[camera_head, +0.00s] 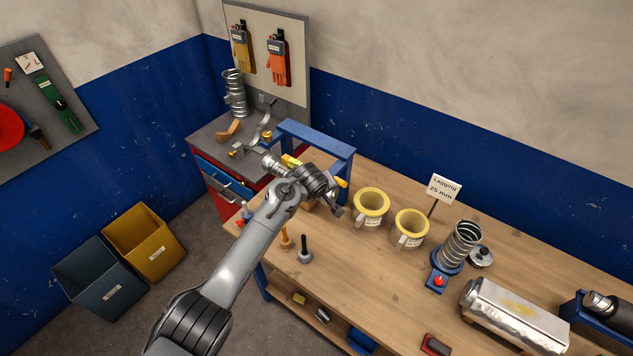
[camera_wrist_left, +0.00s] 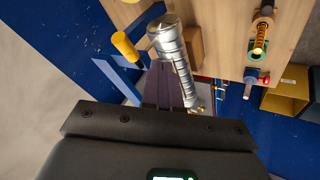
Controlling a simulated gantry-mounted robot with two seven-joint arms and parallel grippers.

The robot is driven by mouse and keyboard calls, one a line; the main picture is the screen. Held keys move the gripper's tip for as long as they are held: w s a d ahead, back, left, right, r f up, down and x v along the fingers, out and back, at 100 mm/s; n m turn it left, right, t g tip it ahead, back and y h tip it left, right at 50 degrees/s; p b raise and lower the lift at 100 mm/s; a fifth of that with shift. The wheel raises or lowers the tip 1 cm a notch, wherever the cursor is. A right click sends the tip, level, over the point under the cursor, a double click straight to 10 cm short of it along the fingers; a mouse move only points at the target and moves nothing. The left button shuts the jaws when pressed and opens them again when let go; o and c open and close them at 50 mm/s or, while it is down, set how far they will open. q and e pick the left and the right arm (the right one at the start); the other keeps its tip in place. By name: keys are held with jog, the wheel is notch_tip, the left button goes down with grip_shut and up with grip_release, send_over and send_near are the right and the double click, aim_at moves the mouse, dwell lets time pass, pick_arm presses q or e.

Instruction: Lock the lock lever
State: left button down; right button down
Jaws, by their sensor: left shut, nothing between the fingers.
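The yellow handle (camera_wrist_left: 124,45) on the blue frame (camera_wrist_left: 118,75) looks like the lock lever, but I cannot be sure. In the head view, a yellow grip (camera_head: 341,182) shows just right of my wrist, under the blue frame (camera_head: 315,140). A silver spiral duct (camera_wrist_left: 172,48) lies beside the handle in the wrist view. My left gripper (camera_wrist_left: 161,68) is shut and empty. Its fingers point at the gap between handle and duct; I cannot tell whether they touch either. In the head view my wrist hides the fingertips and part of the frame. My right gripper is not in view.
Two yellow-rimmed mugs (camera_head: 371,207) (camera_head: 410,228) stand on the workbench (camera_head: 360,310) right of my arm. Two upright-handled tools (camera_head: 304,250) (camera_head: 286,238) stand near its front edge. A coiled duct (camera_head: 460,243) is farther right. The bench's front middle is clear.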

pick_arm(q)
jog(key=d+v, duration=0.1)
jog(key=v, duration=0.6)
jog(key=shift+s+a+r+b, duration=0.15)
jog(key=shift+s+a+b, duration=0.05)
jog(key=shift+a+b, duration=0.25)
